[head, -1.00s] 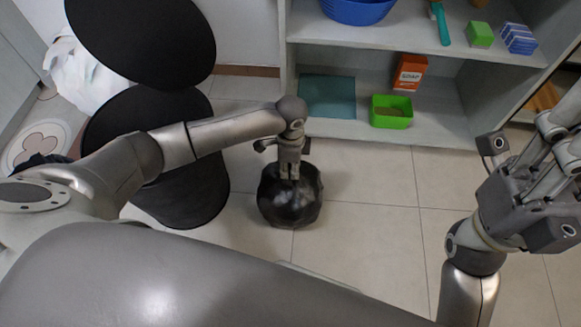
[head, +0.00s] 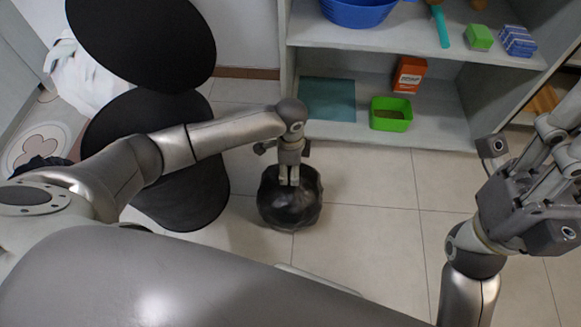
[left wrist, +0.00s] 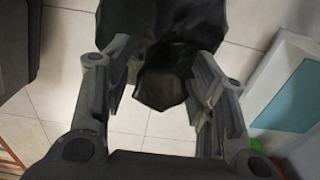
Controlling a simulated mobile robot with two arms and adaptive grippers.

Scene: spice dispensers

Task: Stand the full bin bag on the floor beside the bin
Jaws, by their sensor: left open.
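The full black bin bag (head: 290,205) stands on the tiled floor to the right of the black bin (head: 180,200), apart from it, in the head view. My left gripper (head: 289,180) is right above the bag's top. In the left wrist view, the left gripper (left wrist: 160,95) is open, with its fingers apart on either side of the gathered neck of the bag (left wrist: 160,88). I cannot tell if either finger touches it. The bin's round lid (head: 145,40) stands raised. My right gripper (head: 515,175) hangs at the right; its fingertips are not clearly shown.
A low shelf unit (head: 440,125) stands behind the bag, holding a green tub (head: 391,115), an orange box (head: 409,74) and a teal mat (head: 327,98). A white bag (head: 85,80) lies behind the bin. The floor right of the bag (head: 375,200) is clear.

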